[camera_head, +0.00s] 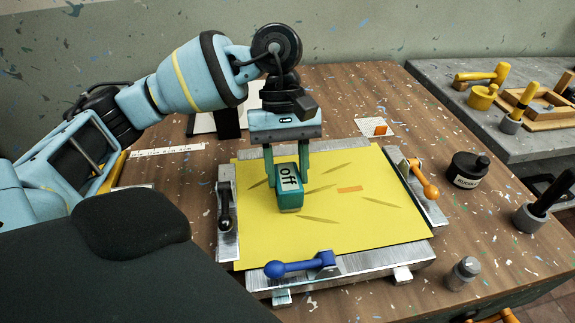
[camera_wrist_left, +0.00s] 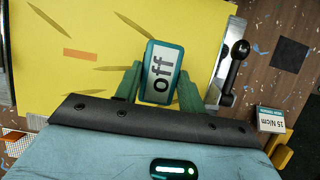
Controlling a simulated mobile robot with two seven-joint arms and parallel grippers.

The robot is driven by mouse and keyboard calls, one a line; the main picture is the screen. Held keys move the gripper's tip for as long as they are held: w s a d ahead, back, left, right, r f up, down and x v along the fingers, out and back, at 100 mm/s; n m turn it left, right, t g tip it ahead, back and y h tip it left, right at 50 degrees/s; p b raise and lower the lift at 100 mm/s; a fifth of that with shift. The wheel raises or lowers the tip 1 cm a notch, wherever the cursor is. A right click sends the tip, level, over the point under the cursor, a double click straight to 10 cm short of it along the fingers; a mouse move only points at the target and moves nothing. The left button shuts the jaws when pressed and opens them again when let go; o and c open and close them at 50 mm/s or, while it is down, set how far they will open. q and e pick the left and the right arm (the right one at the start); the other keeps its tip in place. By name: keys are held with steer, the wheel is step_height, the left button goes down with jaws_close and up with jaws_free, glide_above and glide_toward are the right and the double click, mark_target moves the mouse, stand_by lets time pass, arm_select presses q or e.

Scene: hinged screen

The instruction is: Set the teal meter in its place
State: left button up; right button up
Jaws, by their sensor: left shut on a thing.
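The teal meter (camera_head: 288,196) is a small block with a white label reading "off". My left gripper (camera_head: 287,165) points down and is shut on it, over the yellow sheet (camera_head: 340,225) in the metal frame. In the left wrist view the meter (camera_wrist_left: 162,72) sits between the green fingers of my left gripper (camera_wrist_left: 160,85). Whether its bottom touches the sheet I cannot tell. The sheet bears an orange rectangle (camera_head: 350,189) and several dark streaks. A dark square (camera_wrist_left: 290,55) on the table shows in the left wrist view. My right gripper is not in view.
Clamps with a black handle (camera_head: 225,210), a blue handle (camera_head: 290,268) and an orange handle (camera_head: 424,180) edge the frame.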

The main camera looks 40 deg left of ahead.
arm_select(q)
steer(key=o, duration=1.1)
steer(key=shift+c, duration=0.2)
steer(key=v, duration=0.7)
steer(key=shift+r, duration=0.35)
steer(key=shift+a+f, duration=0.1)
